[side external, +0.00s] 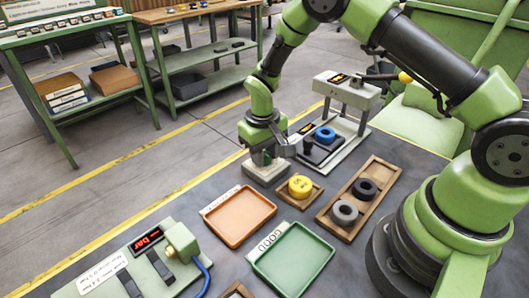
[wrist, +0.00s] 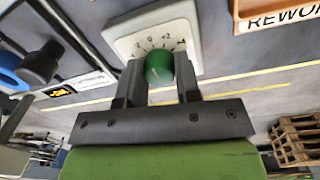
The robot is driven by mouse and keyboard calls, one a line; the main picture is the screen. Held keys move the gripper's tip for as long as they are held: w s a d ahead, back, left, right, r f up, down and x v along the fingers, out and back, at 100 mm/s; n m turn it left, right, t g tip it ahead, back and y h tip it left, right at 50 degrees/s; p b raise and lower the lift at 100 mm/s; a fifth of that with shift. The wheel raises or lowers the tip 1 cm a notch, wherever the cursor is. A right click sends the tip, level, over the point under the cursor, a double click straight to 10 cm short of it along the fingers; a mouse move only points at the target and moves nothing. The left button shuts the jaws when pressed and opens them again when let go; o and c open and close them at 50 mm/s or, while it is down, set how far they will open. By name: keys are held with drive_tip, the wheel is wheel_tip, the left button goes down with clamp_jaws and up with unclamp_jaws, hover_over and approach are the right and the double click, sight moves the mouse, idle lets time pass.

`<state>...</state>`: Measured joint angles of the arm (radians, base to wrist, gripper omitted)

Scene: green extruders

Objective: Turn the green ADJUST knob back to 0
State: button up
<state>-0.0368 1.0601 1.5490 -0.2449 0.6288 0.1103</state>
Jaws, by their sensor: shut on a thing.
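The green ADJUST knob (wrist: 160,67) stands on a pale dial plate (wrist: 122,42) with printed numbers, among them 0, +2 and 4. My gripper (wrist: 160,80) is shut on the knob, with one dark finger on each side of it. The knob's pointer is too unclear to read, and the gripper hides part of the dial. In the side external view my gripper (side external: 265,158) reaches down onto the pale dial block (side external: 266,175), and the knob is mostly hidden between the fingers.
An orange tray (side external: 240,215) and a green tray (side external: 292,262) lie in front. A yellow roll (side external: 300,186) and a wooden holder with two dark rings (side external: 359,198) sit to the right. A press-like fixture with a blue ring (side external: 325,135) stands close behind. A gauge box (side external: 146,241) is front left.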

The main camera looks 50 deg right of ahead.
idle(0.3)
drive_tip(key=o, duration=0.9)
drive_tip(key=shift+r, duration=0.1)
drive_tip(key=r, duration=0.9)
drive_tip(key=shift+a+r, duration=0.2)
drive_tip(key=shift+r, duration=0.2)
drive_tip(key=s+r+m+t+y, duration=0.1)
drive_tip(key=s+r+t, duration=0.1)
drive_tip(key=s+r, duration=0.55)
drive_tip(key=s+r+m+t+y, duration=0.1)
drive_tip(key=s+r+t, duration=0.3)
drive_tip(key=r, duration=0.6)
drive_tip(key=shift+t+y, duration=0.3)
drive_tip(key=shift+t, duration=0.4)
drive_tip(key=s, duration=0.3)
drive_tip(key=s+a, duration=0.1)
drive_tip(key=s, duration=0.2)
drive_tip(key=s+r, duration=0.1)
drive_tip(key=s, duration=0.3)
drive_tip(key=shift+a, duration=0.35)
